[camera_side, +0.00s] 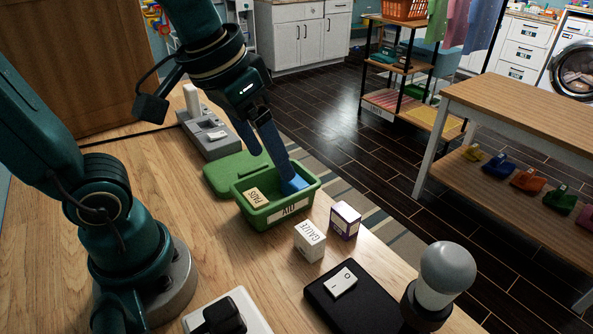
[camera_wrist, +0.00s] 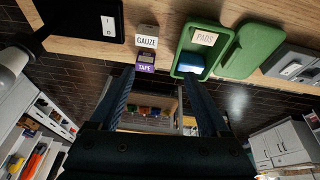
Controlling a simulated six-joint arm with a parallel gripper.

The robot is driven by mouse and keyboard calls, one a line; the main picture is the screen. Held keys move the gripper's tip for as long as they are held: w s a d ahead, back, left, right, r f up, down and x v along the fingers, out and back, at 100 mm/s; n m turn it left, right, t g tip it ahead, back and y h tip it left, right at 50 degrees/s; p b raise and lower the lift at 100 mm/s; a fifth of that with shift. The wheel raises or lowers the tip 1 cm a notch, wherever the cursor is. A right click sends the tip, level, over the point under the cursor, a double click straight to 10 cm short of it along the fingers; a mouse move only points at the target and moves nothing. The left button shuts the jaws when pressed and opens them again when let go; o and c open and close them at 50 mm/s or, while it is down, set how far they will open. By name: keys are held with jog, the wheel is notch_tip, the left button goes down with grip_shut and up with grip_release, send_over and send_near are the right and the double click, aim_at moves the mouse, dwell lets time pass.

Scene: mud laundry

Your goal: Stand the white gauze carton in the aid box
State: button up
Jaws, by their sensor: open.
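The white gauze carton (camera_side: 308,244) stands on the wooden table, just right of the aid box; it also shows in the wrist view (camera_wrist: 147,42). The green aid box (camera_side: 271,218) is open and holds a pads packet (camera_side: 256,197) and a blue item (camera_side: 294,185); the wrist view shows the box too (camera_wrist: 181,48). My gripper (camera_side: 280,160) is open and empty, with its fingers appearing over the box's far end in the side view. In the wrist view its fingers (camera_wrist: 159,74) are spread apart, with the gauze carton beyond them.
A purple and white tape carton (camera_side: 345,221) stands close behind the gauze carton. The box's green lid (camera_side: 229,172) lies behind the box. A black panel with a switch (camera_side: 344,282), a bulb lamp (camera_side: 446,270) and a grey device (camera_side: 210,137) are also on the table.

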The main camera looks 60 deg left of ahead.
jog(key=w+d+f+g, duration=0.2)
jog(key=w+f, duration=0.1)
jog(key=w, duration=0.1)
jog(key=g, duration=0.2)
send_over(310, 231)
jog(key=shift+m, duration=0.4)
notch_tip(310, 231, down, 4)
jog(key=shift+f, duration=3.75)
jog(key=c, duration=0.8)
jog(key=shift+c, duration=0.2)
jog(key=shift+r, duration=0.15)
